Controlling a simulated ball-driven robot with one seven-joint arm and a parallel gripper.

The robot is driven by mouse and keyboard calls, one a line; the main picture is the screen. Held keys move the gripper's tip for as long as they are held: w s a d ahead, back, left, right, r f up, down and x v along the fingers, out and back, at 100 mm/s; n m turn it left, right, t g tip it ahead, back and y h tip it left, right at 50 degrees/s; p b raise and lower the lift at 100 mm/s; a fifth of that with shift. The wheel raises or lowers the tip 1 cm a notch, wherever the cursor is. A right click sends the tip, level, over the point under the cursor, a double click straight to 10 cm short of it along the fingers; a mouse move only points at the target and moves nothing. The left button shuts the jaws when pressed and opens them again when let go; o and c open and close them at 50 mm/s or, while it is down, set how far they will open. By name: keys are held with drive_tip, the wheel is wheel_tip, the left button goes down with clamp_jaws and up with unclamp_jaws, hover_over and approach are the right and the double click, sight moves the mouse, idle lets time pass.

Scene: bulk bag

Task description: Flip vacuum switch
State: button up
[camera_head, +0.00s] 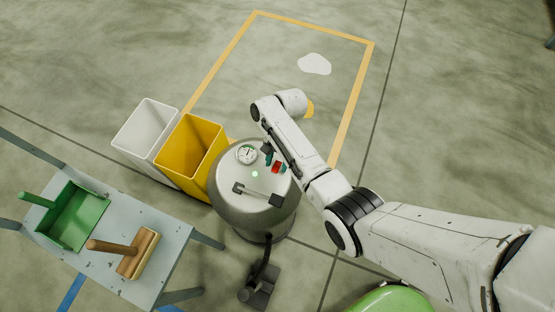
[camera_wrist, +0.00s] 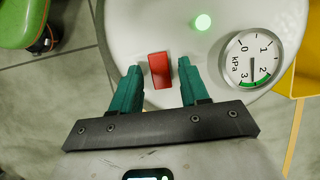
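The vacuum unit is a grey metal drum (camera_head: 232,205) with a pale round lid, which also fills the top of the wrist view (camera_wrist: 140,25). On the lid is a red rectangular switch (camera_wrist: 160,70), also visible in the head view (camera_head: 277,167). A round kPa gauge (camera_wrist: 252,58) has its needle between 2 and 3. A green light (camera_wrist: 203,22) glows on the lid. My gripper (camera_wrist: 160,76) is open, its two green fingers on either side of the switch with gaps at both sides. Whether the fingertips touch the lid cannot be told.
White (camera_head: 146,130) and yellow (camera_head: 190,147) bins stand left of the drum. A grey bench (camera_head: 85,262) holds a green dustpan (camera_head: 75,215) and a wooden brush (camera_head: 138,253). A yellow-taped floor area with a white patch (camera_head: 314,64) is open beyond.

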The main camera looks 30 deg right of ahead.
clamp_jaws()
